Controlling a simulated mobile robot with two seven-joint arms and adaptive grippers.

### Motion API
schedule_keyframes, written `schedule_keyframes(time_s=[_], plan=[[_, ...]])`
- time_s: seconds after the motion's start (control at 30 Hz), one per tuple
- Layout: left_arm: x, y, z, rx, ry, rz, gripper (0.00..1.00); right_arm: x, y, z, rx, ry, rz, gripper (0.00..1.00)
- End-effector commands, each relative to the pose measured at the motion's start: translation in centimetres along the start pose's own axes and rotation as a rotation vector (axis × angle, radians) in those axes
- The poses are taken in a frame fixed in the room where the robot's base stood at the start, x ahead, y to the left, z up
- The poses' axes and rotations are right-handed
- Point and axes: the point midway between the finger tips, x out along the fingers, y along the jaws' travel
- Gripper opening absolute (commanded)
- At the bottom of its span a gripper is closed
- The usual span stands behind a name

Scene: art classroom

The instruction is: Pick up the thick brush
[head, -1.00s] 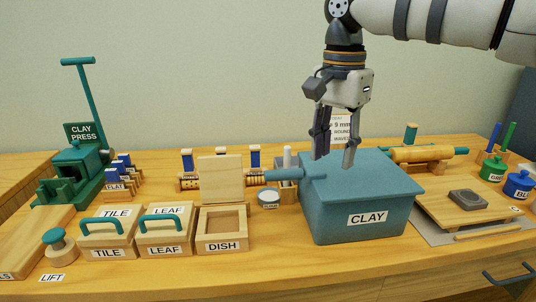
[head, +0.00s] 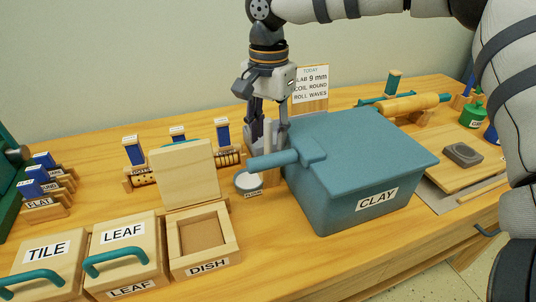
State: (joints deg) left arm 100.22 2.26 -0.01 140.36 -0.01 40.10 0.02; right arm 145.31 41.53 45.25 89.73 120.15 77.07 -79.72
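A pale upright handle (head: 267,134), which may be the thick brush, stands in a grey holder (head: 251,146) behind the teal clay box. Its lower part is hidden by the box's lid handle, and its bristles cannot be made out. My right gripper (head: 269,140) points down at this holder, with its two fingers apart on either side of the pale handle. The fingertips are partly hidden, and I see no clear contact. My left gripper is out of view.
A small labelled jar (head: 248,184) and the open DISH box (head: 206,256) are to the left. A rolling pin (head: 405,104) lies behind right.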

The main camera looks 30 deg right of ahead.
Motion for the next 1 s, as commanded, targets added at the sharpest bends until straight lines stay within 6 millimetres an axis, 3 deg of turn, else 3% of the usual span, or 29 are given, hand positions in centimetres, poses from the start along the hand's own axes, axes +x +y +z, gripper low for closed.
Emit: schedule_keyframes(time_s=[0.1,0.33,0.5,0.87,1.0], plan=[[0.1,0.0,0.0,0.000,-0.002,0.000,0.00,1.4,0.0,0.0,0.001,0.000,-0.001,0.38],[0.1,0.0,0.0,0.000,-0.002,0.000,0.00,1.6,0.0,0.0,0.001,0.001,-0.002,0.35],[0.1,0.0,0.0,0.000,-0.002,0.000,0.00,1.6,0.0,0.0,0.001,0.001,-0.002,0.00],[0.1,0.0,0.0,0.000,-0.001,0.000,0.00,1.4,-0.1,0.0,0.001,0.001,-0.003,0.00],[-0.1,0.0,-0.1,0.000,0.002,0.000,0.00,-0.1,-0.1,-0.1,0.001,0.002,-0.005,0.00]])
